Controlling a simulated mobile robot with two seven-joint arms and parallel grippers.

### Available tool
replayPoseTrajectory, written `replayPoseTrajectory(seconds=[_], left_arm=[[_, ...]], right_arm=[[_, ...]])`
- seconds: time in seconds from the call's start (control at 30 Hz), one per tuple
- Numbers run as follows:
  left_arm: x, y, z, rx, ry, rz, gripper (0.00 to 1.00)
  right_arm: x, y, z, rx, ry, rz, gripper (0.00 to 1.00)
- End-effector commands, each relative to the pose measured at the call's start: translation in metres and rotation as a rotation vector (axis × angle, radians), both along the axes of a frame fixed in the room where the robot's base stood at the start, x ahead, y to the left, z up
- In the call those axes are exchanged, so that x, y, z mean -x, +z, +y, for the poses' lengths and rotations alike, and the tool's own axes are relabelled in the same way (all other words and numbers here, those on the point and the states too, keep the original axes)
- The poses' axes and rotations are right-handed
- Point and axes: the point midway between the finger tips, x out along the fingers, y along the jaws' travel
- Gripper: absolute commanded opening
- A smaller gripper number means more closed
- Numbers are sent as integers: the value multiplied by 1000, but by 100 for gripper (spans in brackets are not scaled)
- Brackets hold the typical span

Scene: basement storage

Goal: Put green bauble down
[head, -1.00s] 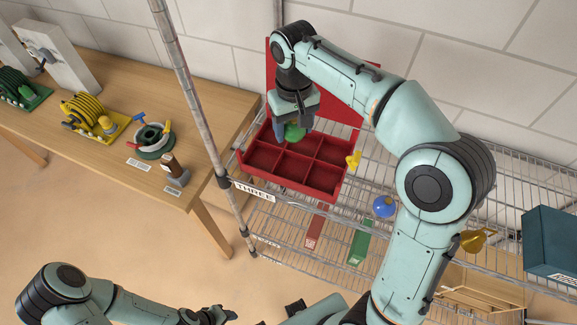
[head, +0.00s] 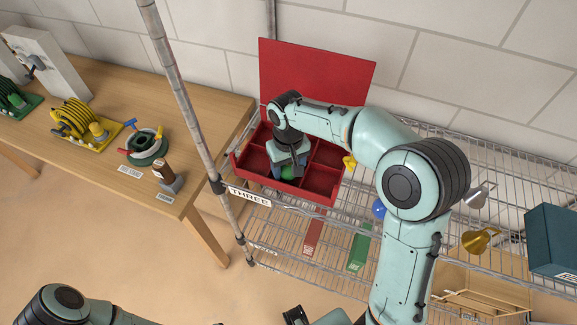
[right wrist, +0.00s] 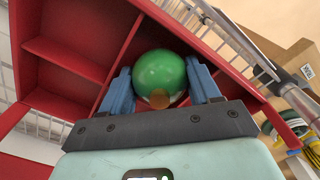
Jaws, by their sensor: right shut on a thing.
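The green bauble (head: 288,173) is between the blue fingers of my right gripper (head: 288,168), which is shut on it. In the right wrist view the bauble (right wrist: 160,75) shows clearly between both fingertips (right wrist: 160,88). The gripper points down into the red divided box (head: 240,170), over or in its front middle compartment. I cannot tell whether the bauble touches the compartment floor. The compartments that show look empty. My left arm shows at the bottom left of the head view, but its gripper is out of frame.
The box stands on a wire shelf with its red lid (head: 312,75) raised behind. A yellow thing (head: 349,162) is at its right edge, with a blue bauble (head: 379,208) beyond. A metal post (head: 180,100) rises at left. A wooden table (head: 215,105) holds hose reels.

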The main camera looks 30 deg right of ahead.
Motion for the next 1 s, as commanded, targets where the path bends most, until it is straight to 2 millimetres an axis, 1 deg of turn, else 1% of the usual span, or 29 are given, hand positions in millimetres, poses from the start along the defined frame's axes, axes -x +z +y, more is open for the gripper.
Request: replayPoseTrajectory(seconds=[0.13,0.27,0.3,0.33,0.67,0.77,0.83,1.0], left_arm=[[0,0,0,0,0,0,42],[1,-2,0,0,0,1,42],[1,-2,0,0,0,1,42],[1,-2,0,0,0,1,42],[0,0,0,0,0,0,42],[-1,2,0,1,0,-2,42],[-3,4,0,0,0,-3,42],[-7,12,0,1,0,-8,42]], right_arm=[[0,1,0,0,0,0,50],[0,-3,0,0,0,1,50],[0,-3,0,0,0,1,68],[0,-3,0,0,0,1,72],[0,1,0,0,0,0,72],[-1,10,0,0,0,-2,72],[-1,22,0,-1,-1,-4,72],[-1,61,1,-2,0,-6,72]])
